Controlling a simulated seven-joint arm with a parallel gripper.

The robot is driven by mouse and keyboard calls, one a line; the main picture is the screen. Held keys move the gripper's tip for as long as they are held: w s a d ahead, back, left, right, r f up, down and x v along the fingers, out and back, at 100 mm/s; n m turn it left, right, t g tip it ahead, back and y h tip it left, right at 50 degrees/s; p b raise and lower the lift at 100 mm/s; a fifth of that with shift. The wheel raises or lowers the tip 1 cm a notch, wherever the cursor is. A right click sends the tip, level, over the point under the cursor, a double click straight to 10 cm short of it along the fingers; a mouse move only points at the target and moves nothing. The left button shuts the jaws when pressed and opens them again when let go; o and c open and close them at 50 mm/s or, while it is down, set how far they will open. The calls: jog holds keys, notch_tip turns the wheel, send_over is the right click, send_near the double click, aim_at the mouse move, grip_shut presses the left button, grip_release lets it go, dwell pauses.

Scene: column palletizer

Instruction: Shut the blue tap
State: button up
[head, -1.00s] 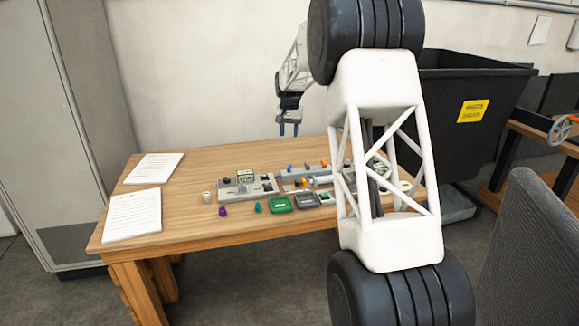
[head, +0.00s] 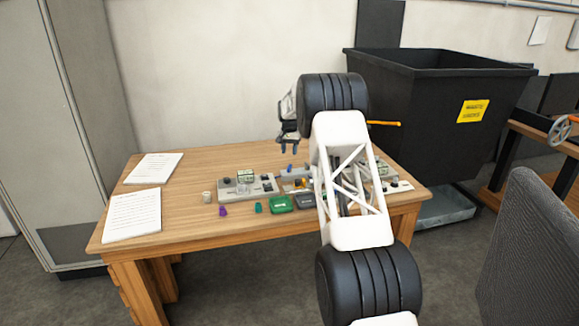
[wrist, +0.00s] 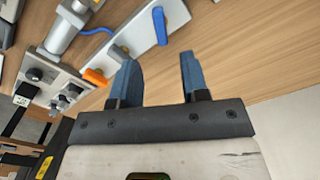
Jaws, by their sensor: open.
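The blue tap handle (wrist: 159,26) sits on a pale grey plate (wrist: 135,42) in the wrist view, lying across the plate at an angle. A small blue part, likely the same tap, shows in the head view (head: 290,169) on the bench. My gripper (wrist: 157,62) is open and empty, its two blue fingers apart, with the tap just beyond the fingertips in the picture. In the head view my gripper (head: 289,150) hangs above the back of the bench. An orange tap handle (wrist: 95,76) is left of the fingers.
The wooden bench (head: 165,220) carries grey panels, green and dark boxes, and small purple and teal pieces. A blue hose (wrist: 97,31) and a grey cylinder (wrist: 62,34) lie near the plate. Papers (head: 132,213) lie at the left. My arm hides part of the bench.

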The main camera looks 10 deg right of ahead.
aim_at(290, 166)
jog(key=shift+w+f, duration=0.15)
jog(key=shift+f, duration=0.1)
jog(key=shift+f, duration=3.8)
grip_shut()
